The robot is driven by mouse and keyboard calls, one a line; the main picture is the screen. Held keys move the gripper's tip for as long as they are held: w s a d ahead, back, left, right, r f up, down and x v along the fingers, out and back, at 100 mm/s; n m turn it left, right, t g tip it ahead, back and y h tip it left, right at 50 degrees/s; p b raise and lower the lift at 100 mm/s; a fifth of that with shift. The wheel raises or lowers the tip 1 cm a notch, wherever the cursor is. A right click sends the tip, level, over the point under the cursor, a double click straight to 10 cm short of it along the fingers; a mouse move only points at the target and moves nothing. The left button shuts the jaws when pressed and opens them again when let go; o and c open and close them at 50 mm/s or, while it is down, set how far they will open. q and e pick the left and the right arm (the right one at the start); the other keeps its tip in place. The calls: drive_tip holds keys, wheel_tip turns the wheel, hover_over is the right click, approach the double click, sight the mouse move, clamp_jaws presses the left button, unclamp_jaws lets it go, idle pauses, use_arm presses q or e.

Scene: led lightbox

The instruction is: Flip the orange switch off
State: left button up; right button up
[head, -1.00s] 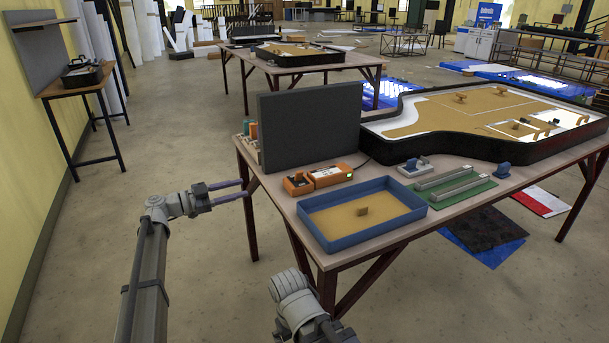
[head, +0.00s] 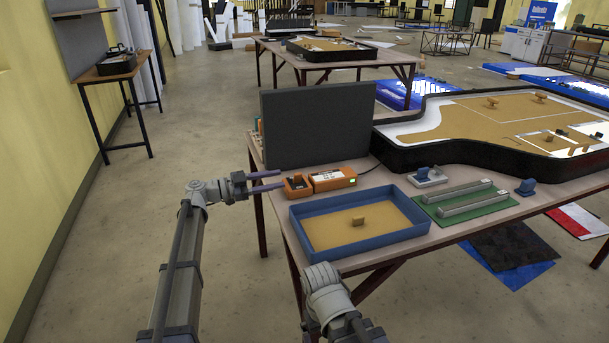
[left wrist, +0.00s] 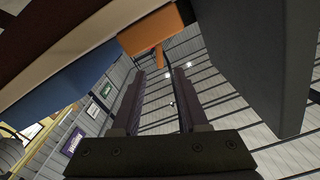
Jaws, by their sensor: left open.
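The orange switch (head: 297,186) is a small orange box with a dark top and a raised lever, at the table's near left edge. In the left wrist view the orange box (left wrist: 150,30) is at the top, with its orange lever (left wrist: 158,58) showing between the two fingertips. My left gripper (head: 282,180) is open, its two purplish fingers pointing right at the switch. They look close to it; whether they touch is unclear. An orange box with a white label and a small green light (head: 333,179) stands right beside the switch.
A dark grey upright panel (head: 318,125) stands behind the switch. A blue-rimmed tray (head: 360,242) with a tan block is in front. My right arm shows at the bottom.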

sight(298, 179)
use_arm(q)
drive_tip(key=shift+x, duration=3.9)
clamp_jaws()
